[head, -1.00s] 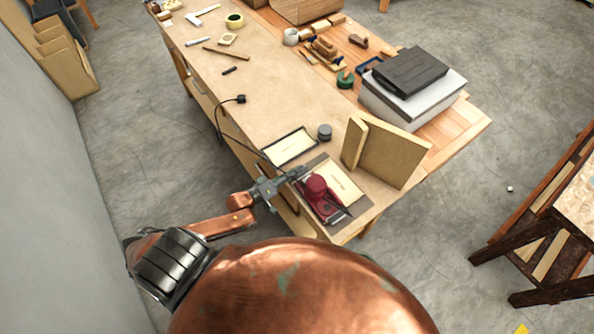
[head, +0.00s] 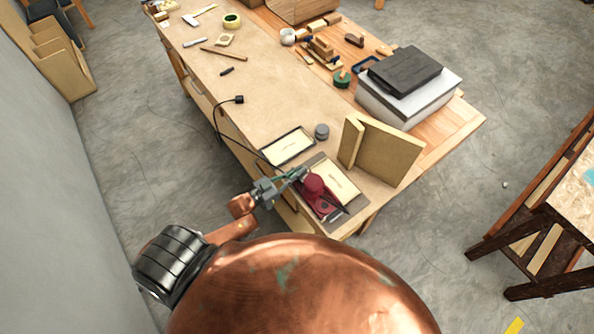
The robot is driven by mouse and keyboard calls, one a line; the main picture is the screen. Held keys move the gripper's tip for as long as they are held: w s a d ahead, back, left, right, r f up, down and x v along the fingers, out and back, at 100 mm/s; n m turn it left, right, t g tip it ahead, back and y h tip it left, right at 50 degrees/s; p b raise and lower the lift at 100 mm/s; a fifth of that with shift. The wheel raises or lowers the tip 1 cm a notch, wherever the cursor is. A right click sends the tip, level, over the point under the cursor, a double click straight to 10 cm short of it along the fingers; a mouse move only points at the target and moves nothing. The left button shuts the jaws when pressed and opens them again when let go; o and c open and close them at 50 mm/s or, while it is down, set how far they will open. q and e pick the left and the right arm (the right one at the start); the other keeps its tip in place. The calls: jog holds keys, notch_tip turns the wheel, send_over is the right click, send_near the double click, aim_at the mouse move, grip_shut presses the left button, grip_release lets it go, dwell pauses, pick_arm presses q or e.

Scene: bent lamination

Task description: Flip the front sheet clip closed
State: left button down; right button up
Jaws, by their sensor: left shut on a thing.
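A dark red sander (head: 316,189) with a rounded top lies on a dark grey mat (head: 350,207) near the table's front corner. My left gripper (head: 303,173) comes in from the left and is at the sander's far-left end. Its fingers are shut on a small part there, seemingly the front sheet clip. The clip itself is too small and too covered by the fingers to make out, so I cannot tell its angle. My right gripper is not in view.
A pale sheet (head: 334,179) lies beside the sander. A framed tray (head: 288,146), a grey round tin (head: 322,131) and upright boards (head: 385,152) stand close behind. A black cord (head: 217,124) runs along the table's left edge.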

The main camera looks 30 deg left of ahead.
pick_arm(q)
jog(key=shift+s+d+f+m, duration=0.1)
jog(key=shift+m, duration=0.5)
jog(key=shift+s+d+m, duration=0.1)
jog(key=shift+m, duration=0.5)
jog(key=shift+d, duration=0.1)
jog(key=c, duration=2.1)
grip_release()
jog(key=v, duration=0.8)
